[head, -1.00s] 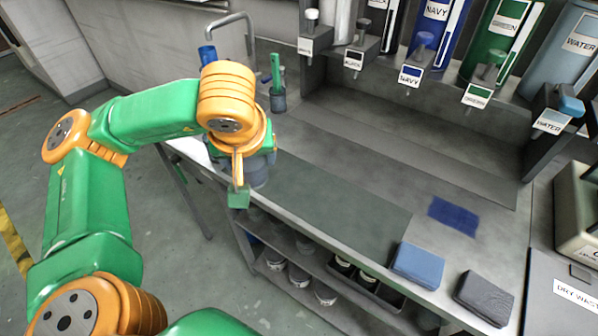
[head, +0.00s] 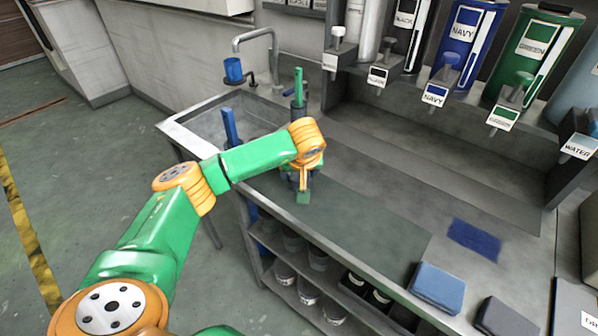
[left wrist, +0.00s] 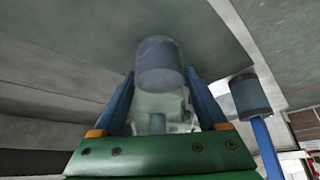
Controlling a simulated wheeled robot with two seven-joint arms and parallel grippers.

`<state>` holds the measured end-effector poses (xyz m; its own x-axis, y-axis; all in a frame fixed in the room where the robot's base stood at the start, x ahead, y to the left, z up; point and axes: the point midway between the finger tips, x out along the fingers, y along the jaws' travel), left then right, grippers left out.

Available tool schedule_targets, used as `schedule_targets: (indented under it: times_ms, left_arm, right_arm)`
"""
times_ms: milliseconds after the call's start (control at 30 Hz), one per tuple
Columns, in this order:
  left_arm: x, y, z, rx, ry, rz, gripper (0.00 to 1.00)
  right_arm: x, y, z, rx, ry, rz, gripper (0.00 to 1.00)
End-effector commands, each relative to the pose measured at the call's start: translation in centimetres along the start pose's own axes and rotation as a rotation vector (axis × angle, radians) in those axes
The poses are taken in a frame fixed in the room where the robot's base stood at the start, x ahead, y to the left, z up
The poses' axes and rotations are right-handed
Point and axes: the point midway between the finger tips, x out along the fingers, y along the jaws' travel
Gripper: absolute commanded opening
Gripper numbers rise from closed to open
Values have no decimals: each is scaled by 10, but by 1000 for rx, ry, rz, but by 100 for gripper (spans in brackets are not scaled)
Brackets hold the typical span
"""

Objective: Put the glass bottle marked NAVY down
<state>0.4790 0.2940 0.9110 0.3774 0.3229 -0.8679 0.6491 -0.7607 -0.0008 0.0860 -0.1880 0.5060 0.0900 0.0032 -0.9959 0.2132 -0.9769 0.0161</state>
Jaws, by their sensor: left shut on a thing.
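In the left wrist view my left gripper (left wrist: 160,78) is shut on a clear glass bottle (left wrist: 158,104) with a dark blue-grey end, one finger on each side. No NAVY marking is readable on it. In the head view my left gripper (head: 303,190) is over the left part of the workbench, just right of the sink. There the wrist and fingers largely hide the bottle. I cannot tell whether the bottle touches the bench. My right gripper is not in view.
A navy patch (head: 474,238) lies on the bench at the right, near a blue folded cloth (head: 437,287). The NAVY dispenser (head: 466,36) stands at the back. A green-handled brush (head: 298,87) stands near the sink (head: 205,125). The mid-bench surface is clear.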

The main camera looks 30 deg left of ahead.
Motion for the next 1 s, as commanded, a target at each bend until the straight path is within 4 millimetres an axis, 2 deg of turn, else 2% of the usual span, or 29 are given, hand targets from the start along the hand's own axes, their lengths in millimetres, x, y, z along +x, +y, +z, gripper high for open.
schedule_targets:
  times_ms: [133, 167, 233, 267, 467, 600, 667, 1000]
  left_arm:
    - [3, 0, 2, 0, 1, 1, 0]
    - [3, 0, 2, 0, 0, 0, 78]
    - [2, 0, 1, 0, 0, 0, 97]
    - [2, 0, 1, 0, 0, 0, 100]
    - [2, 0, 1, 0, 0, 0, 100]
    - [-8, 1, 0, 0, 1, 4, 100]
    - [-19, 1, -1, 1, 3, 5, 100]
    - [-99, 1, 0, 2, 4, 5, 100]
  right_arm:
    - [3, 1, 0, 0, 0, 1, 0]
    - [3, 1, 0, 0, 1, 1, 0]
    - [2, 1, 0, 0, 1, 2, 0]
    - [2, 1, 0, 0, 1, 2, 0]
    - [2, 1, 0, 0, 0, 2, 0]
    - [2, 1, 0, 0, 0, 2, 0]
    - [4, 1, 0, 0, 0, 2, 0]
    - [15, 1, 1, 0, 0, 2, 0]
